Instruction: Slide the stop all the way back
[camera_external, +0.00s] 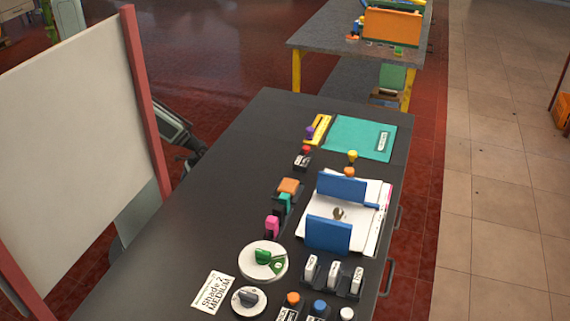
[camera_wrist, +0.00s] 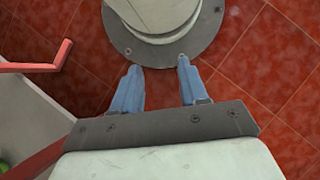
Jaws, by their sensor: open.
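A yellow rail (camera_external: 319,130) lies at the far end of the black table, along the left side of a teal board. A small purple piece (camera_external: 310,132) sits on this rail, toward its near end; it may be the stop, but I cannot tell for sure. My gripper (camera_wrist: 159,65) is open and empty in the wrist view, with its two blue-grey fingers apart above red floor tiles. It is away from the rail, and the wrist view shows neither the rail nor the purple piece. My gripper cannot be made out in the external view.
The black table (camera_external: 215,170) has clear room on its left. Blue blocks (camera_external: 328,234) stand on a white base (camera_external: 364,220). Several knobs, white switches (camera_external: 333,275) and a round dial (camera_external: 250,273) crowd the near right. A large upright panel (camera_external: 70,150) stands left.

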